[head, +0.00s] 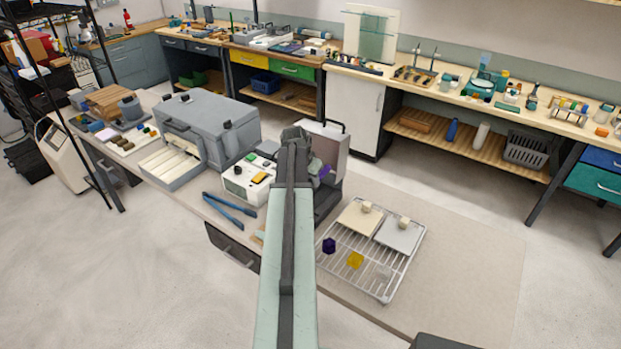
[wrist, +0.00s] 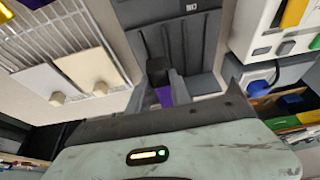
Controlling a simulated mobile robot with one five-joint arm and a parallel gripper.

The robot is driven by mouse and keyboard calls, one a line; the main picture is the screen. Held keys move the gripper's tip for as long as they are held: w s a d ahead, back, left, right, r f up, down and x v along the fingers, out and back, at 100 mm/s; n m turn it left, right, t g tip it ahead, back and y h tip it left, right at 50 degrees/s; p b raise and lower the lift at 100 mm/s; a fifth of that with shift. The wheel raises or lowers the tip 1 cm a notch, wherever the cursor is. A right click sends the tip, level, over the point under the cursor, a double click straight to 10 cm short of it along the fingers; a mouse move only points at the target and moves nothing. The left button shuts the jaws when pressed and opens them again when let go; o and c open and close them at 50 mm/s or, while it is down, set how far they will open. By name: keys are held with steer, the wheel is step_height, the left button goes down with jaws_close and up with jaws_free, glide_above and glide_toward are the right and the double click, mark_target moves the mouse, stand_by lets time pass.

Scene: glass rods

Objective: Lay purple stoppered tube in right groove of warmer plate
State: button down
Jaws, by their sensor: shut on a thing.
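My gripper (head: 314,166) is shut on the purple stoppered tube; a bit of its purple (head: 325,171) shows at the fingers. In the wrist view the purple part (wrist: 165,97) shows between the dark fingers; the rest of the tube is hidden. The warmer plate, a dark grey unit (head: 328,207), lies below and beyond the gripper, partly hidden by my arm. In the wrist view the plate (wrist: 207,54) has upright ridges, with the fingers in front of them. I cannot tell whether the tube touches a groove.
A wire rack (head: 388,290) stands to the right, with a cream block, a grey block, a purple piece (head: 329,245) and a yellow piece (head: 355,260). A white control box (head: 243,182) and blue-handled tool (head: 232,208) lie left. The tabletop right of the rack is clear.

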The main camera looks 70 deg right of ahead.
steer(key=shift+f+b, duration=4.1)
steer(key=shift+f, duration=0.15)
steer(key=shift+f, duration=0.25)
steer(key=c, duration=1.1)
jaws_free()
steer(key=p+v, duration=0.6)
steer(key=v, duration=0.2)
steer(key=shift+s+p, duration=0.1)
steer(key=shift+p, duration=0.3)
